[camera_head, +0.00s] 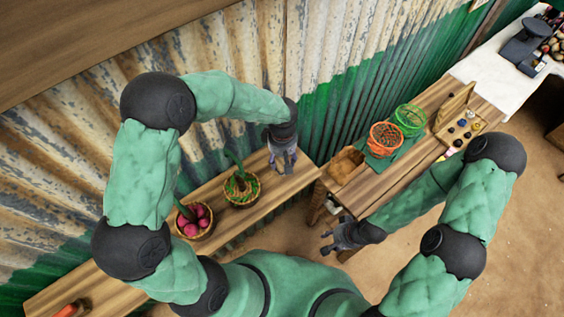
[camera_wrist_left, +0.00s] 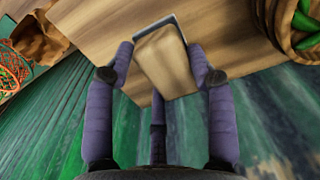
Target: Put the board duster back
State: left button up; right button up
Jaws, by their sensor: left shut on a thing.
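The board duster (camera_wrist_left: 163,62) is a pale wooden block with a grey edge, seen in the left wrist view. It sits between the purple-grey fingers of my left gripper (camera_head: 283,164), which is shut on it. In the head view this gripper points down over the right end of the plank shelf along the wall, and the duster is mostly hidden by the fingers. My right gripper (camera_head: 328,241) is low beside the front of the right-hand bench, with its fingers spread and nothing seen between them.
The plank shelf (camera_head: 118,272) holds a basket of green produce (camera_head: 241,189) and a basket of purple-red produce (camera_head: 194,221). A corrugated wall (camera_head: 340,60) stands behind.

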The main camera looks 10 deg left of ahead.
aim_at(282, 163)
pick_arm(q)
notch_tip(282, 163, down, 3)
jog(key=shift+w+a+f, duration=0.1)
jog(key=shift+w+f, duration=0.05)
jog(key=o, duration=1)
notch_tip(282, 163, up, 12)
jog(key=shift+r+p, duration=0.1)
jog(key=shift+p, duration=0.2)
